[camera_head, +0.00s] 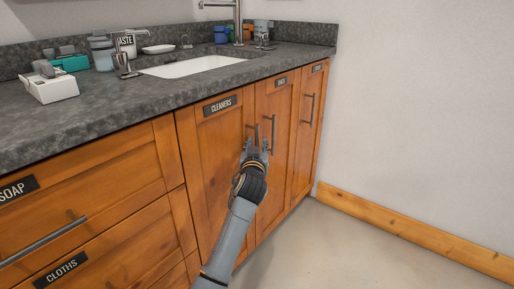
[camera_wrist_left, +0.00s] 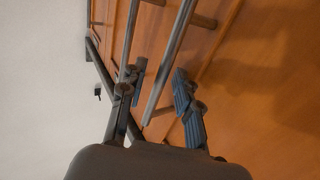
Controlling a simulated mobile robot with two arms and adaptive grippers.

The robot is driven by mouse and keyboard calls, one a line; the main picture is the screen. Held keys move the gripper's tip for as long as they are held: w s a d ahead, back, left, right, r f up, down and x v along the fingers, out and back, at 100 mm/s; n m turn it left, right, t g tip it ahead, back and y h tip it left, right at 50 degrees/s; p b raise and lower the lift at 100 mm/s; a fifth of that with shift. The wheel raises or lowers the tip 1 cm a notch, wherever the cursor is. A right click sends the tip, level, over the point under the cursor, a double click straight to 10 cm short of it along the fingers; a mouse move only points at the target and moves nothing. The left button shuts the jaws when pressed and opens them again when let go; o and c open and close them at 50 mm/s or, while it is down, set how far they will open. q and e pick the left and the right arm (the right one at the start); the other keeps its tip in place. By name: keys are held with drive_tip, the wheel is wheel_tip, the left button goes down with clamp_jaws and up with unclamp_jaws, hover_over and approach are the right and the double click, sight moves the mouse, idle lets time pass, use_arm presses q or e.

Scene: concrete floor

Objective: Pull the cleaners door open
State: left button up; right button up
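The cleaners door (camera_head: 210,170) is a wooden cabinet door with a black "CLEANERS" label near its top. It looks closed, flush with the cabinet front. Its vertical metal handle (camera_head: 256,130) is near its right edge, partly hidden behind my left gripper (camera_head: 256,150). In the left wrist view, the fingers of my left gripper (camera_wrist_left: 158,82) are spread apart. A metal handle bar (camera_wrist_left: 168,62) runs between them, with gaps visible on both sides. My right gripper is in neither view.
A middle door (camera_head: 280,170) with its own handle (camera_head: 273,133) is close on the right. Drawers labelled soap (camera_head: 110,170) and cloths (camera_head: 130,245) are at left. A grey countertop (camera_head: 130,98) with a sink (camera_head: 195,66) lies above. The floor (camera_head: 340,250) at right is clear.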

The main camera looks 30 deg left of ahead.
use_arm(q)
drive_tip(key=shift+w, duration=0.1)
clamp_jaws()
idle(0.4)
